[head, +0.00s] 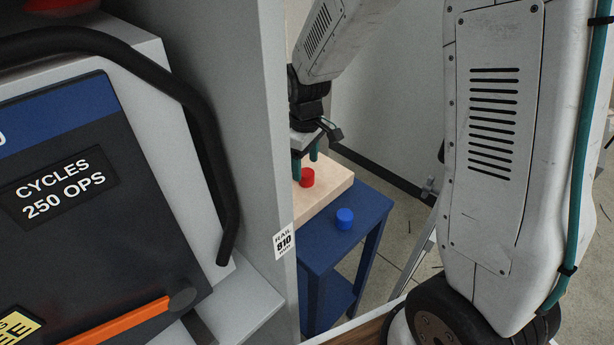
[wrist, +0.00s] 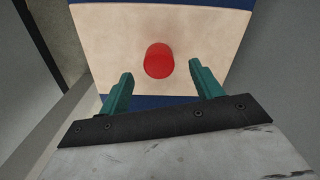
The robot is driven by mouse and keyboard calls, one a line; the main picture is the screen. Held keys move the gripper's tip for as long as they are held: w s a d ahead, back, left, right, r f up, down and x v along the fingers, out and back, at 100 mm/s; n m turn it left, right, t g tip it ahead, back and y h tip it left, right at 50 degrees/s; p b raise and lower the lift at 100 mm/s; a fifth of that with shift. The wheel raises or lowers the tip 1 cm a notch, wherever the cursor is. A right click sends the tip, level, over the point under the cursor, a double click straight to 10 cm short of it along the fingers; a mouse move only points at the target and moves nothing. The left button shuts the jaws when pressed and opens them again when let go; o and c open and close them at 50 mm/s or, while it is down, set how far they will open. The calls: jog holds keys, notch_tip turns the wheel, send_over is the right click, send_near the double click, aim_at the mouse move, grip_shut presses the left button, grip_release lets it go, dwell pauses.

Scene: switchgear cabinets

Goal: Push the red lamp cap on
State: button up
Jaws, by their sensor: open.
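The red lamp cap (head: 307,177) is a short red cylinder on a pale wooden block (head: 333,187) in the head view. In the wrist view the red cap (wrist: 159,60) stands near the middle of the pale board (wrist: 110,40). My gripper (head: 306,165) has two green fingers and is just above and beside the cap in the head view. In the wrist view my gripper (wrist: 160,82) is open, its fingers apart with the cap beyond and between their tips. Nothing is between the fingers. Whether a finger touches the cap cannot be told.
The block lies on a blue table (head: 372,207). A blue cap (head: 344,218) stands on the table in front of the block. A grey cabinet panel (head: 258,130) with a black handle (head: 205,140) blocks the left side and hides part of the table.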

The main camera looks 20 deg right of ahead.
aim_at(306, 172)
notch_tip(306, 172, down, 4)
jog(key=shift+d+r, duration=0.1)
jog(key=c, duration=1)
jog(key=shift+r, duration=0.1)
jog(key=shift+c, duration=0.2)
